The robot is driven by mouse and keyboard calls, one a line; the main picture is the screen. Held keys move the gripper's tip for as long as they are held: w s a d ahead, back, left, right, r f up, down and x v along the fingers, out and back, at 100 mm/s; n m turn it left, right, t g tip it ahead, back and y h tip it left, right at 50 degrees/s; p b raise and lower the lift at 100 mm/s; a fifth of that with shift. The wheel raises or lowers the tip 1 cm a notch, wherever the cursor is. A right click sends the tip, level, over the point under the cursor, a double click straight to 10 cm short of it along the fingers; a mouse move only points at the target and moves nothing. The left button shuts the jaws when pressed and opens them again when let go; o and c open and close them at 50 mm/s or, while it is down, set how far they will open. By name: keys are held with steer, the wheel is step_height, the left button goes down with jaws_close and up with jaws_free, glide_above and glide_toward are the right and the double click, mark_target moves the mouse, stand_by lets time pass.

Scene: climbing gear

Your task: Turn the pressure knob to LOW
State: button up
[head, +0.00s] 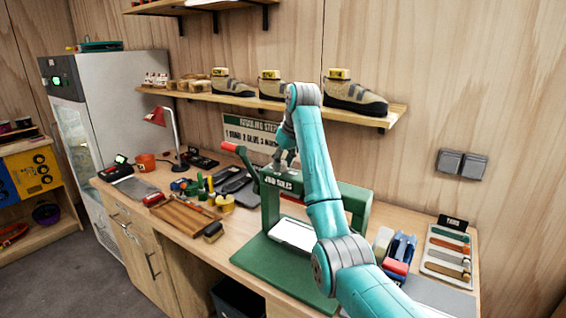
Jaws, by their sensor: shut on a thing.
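A green press (348,200) stands on the workbench in the head view, with a white plate (293,234) at its foot and pale lettering on its upper beam. A lever with a red handle (233,148) sticks out to its upper left. My teal arm crosses in front of the press's right part. My gripper (284,162) points down at the top of the press, small and partly hidden by my wrist. It is shut on the pressure knob there. The knob is covered by the fingers, and its setting and any LOW mark cannot be read.
A shelf with several climbing shoes (354,97) hangs above the press. A red lamp (155,116), a wooden tray (182,217) and small tools fill the bench to the left. Blue and red items (398,254) and a sample board (447,255) lie to the right.

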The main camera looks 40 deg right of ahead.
steer(key=m+h, duration=0.1)
steer(key=m, duration=0.2)
steer(key=shift+f+m, duration=0.1)
steer(key=shift+m, duration=0.3)
steer(key=shift+a+m+g+h, duration=0.1)
steer(key=shift+m+g+h, duration=0.6)
steer(key=shift+m, duration=1)
steer(key=o, duration=1.2)
steer(key=shift+c, duration=0.2)
